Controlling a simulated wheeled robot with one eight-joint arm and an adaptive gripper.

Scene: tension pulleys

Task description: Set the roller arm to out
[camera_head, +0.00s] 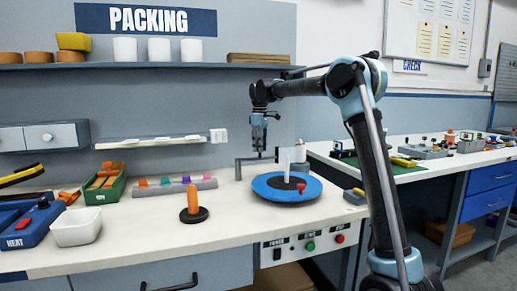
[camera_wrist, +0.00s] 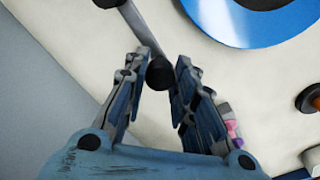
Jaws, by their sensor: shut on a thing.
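The roller arm (camera_head: 256,160) is a thin grey bar at the back of the bench, beside the blue turntable (camera_head: 264,191), with an upright post at its left end. In the wrist view the grey bar (camera_wrist: 133,22) runs from the top left to a dark round knob (camera_wrist: 160,73) between my fingertips. My gripper (camera_head: 259,147) points down over the arm, and it also shows in the wrist view (camera_wrist: 161,70), shut on the dark knob. The exact contact of the finger pads is hard to see. The blue turntable rim (camera_wrist: 203,22) lies just beyond the fingers.
The turntable carries a white upright post (camera_head: 287,165) and a red knob (camera_head: 301,188). A shelf (camera_head: 200,66) hangs above. A switch panel (camera_head: 310,245) is on the bench front. The bench front centre is clear.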

